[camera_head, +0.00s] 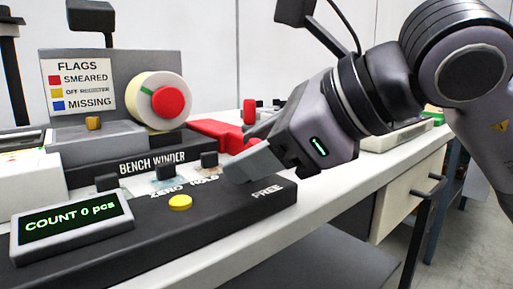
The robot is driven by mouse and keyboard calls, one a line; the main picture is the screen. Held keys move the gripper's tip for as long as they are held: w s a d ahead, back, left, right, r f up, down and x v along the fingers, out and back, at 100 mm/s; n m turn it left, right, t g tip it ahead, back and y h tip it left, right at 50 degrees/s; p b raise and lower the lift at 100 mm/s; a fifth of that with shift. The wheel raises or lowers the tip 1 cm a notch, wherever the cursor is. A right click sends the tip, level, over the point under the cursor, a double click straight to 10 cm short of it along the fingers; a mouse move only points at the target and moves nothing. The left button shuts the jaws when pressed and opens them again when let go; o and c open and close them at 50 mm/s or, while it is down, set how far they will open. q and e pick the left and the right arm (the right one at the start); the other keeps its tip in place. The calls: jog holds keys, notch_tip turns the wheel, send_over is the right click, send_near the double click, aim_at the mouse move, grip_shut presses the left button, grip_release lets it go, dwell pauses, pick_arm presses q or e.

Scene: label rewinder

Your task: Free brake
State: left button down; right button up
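The bench winder (150,160) has a dark front panel with a "FREE" label (267,192) at its right end. My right gripper (236,158) reaches in from the right, low over that end, just above and left of the label. Its two grey fingers look apart, with no object visible between them. The lower finger hides the panel behind it, so I cannot see any brake control there. A red arm-like part (220,134) sticks out behind the fingers. My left gripper is not in view.
The panel also carries a yellow button (180,202), black knobs near "ZERO" and "HOLD", and a display (72,223) reading "COUNT 0 pcs". A roll with a red hub (168,102) stands behind, beside a "FLAGS" sign (77,86). The white bench edge (330,185) is clear at right.

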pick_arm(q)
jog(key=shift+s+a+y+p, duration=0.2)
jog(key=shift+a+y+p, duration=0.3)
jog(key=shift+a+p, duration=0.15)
pick_arm(e)
jog(key=v, duration=0.7)
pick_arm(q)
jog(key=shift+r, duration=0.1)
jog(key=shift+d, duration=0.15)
pick_arm(e)
jog(key=shift+s, duration=0.1)
